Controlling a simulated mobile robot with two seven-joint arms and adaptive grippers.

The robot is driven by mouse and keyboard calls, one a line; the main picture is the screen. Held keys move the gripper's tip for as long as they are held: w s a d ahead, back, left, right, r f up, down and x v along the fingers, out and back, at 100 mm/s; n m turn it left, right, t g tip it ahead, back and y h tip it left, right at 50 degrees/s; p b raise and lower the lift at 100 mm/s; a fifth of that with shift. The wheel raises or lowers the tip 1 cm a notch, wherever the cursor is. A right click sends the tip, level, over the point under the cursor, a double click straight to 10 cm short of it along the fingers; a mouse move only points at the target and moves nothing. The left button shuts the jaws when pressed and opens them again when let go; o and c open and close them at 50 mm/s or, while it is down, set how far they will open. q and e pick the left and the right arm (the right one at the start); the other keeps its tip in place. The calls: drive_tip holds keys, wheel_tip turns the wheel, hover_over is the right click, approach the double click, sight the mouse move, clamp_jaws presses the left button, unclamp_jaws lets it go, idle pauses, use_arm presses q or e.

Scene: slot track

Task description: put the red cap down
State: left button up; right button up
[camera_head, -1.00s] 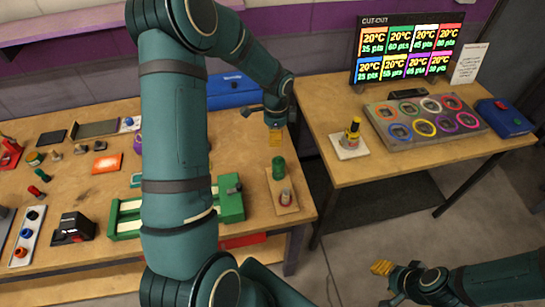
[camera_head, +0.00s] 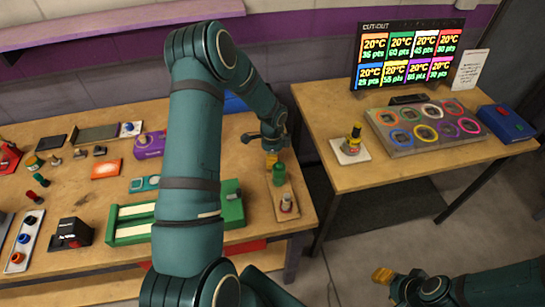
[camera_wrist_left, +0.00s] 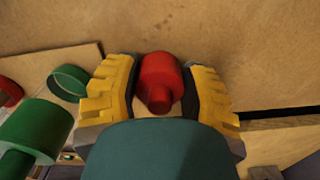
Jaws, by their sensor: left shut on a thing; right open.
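The red cap (camera_wrist_left: 158,82) sits between the yellow fingers of my left gripper (camera_wrist_left: 160,88) in the left wrist view. The fingers are shut on it, with bare wooden tabletop behind. In the head view my left gripper (camera_head: 271,160) is low over the workbench, just behind a small wooden board (camera_head: 292,214). The cap cannot be made out there. A green cylinder (camera_head: 279,174) stands on the board, close to the gripper. My right gripper (camera_head: 382,275) is open and empty, away from the tables.
The workbench (camera_head: 225,140) holds a green frame (camera_head: 233,212), a purple box (camera_head: 150,144) and small parts to the left. A second table (camera_head: 350,178) on the right carries a ring tray (camera_head: 424,125) and a blue box (camera_head: 506,121). A gap separates the tables.

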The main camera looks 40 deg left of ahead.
use_arm(q)
drive_tip(key=shift+r, duration=0.1)
drive_tip(key=shift+f, duration=0.2)
drive_tip(key=o, duration=0.7)
drive_tip(key=shift+r, duration=0.1)
drive_tip(key=shift+r, duration=0.2)
wheel_tip(320, 180, up, 12)
drive_tip(key=shift+f+p, duration=0.1)
drive_tip(key=shift+p, duration=0.35)
